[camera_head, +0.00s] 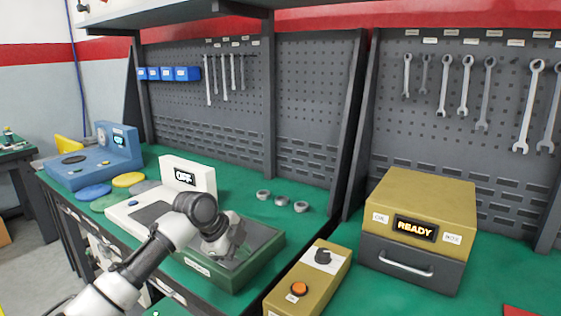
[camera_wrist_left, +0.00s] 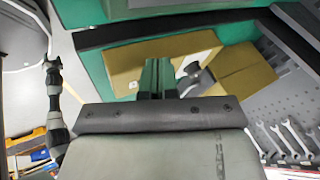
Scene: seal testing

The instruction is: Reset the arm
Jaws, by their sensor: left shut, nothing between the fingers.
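My left arm comes in from the lower left in the head view. Its gripper (camera_head: 232,240) hangs over the green-rimmed tray (camera_head: 262,268) on the bench. The left wrist view shows the two gripper fingers (camera_wrist_left: 158,78) close together, with nothing held between them.
A yellow box with a READY display (camera_head: 420,215) and a yellow control box with an orange button (camera_head: 299,288) stand at right. A white device with a display (camera_head: 190,176), a blue device (camera_head: 90,168), coloured discs (camera_head: 128,180) and small metal rings (camera_head: 282,201) stand on the green bench.

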